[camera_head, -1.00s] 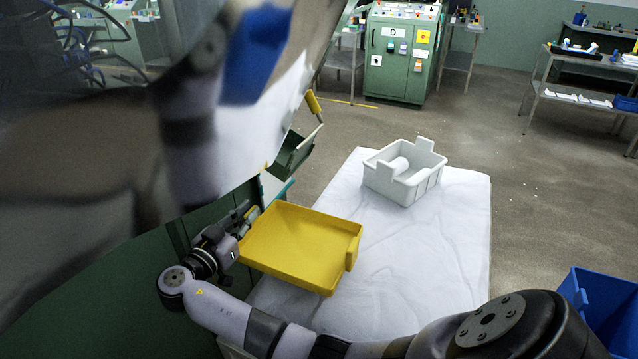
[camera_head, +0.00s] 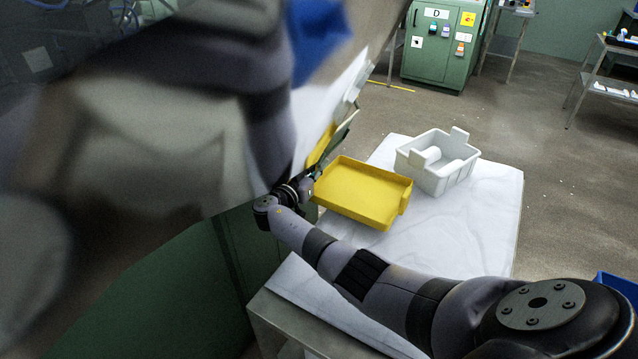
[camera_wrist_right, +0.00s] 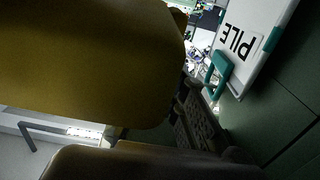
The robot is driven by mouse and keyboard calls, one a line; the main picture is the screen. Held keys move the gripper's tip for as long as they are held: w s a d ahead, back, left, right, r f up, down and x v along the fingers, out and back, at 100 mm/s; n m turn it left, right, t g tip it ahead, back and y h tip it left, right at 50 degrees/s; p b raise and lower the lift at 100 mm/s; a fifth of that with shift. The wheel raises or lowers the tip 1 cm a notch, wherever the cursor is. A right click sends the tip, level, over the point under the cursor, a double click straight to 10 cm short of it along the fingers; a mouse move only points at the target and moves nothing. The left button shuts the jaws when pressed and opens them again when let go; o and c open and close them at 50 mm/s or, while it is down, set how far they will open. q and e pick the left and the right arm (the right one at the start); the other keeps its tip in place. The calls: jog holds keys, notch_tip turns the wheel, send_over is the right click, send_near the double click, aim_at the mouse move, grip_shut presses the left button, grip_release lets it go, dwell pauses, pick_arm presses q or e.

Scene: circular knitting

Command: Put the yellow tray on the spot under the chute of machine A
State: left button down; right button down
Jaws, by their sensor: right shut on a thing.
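The yellow tray (camera_head: 360,193) is a shallow tray with a low rim; in the head view it is over the left part of the white-topped table. My right gripper (camera_head: 313,185) is shut on its left edge. Whether the tray touches the table is unclear. In the right wrist view the tray (camera_wrist_right: 85,60) fills the upper left. A dark green chute (camera_head: 332,146) with a yellow edge hangs from the green machine (camera_head: 185,280), just behind the tray's left end. The machine's letter is not visible. The spot under the chute is hidden. My left gripper is out of view.
A white bin (camera_head: 448,178) with a white roll in it stands behind and right of the tray. The table (camera_head: 485,215) is clear at front right. Green cabinet D (camera_head: 432,50) stands farther back. A blue bin (camera_head: 618,285) is at the right edge.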

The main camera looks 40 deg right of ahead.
jog(key=shift+f, duration=0.6)
jog(key=shift+f, duration=0.15)
jog(key=shift+f+b, duration=0.2)
jog(key=shift+b, duration=0.25)
jog(key=c, duration=1.6)
grip_release()
jog(key=shift+c, duration=0.2)
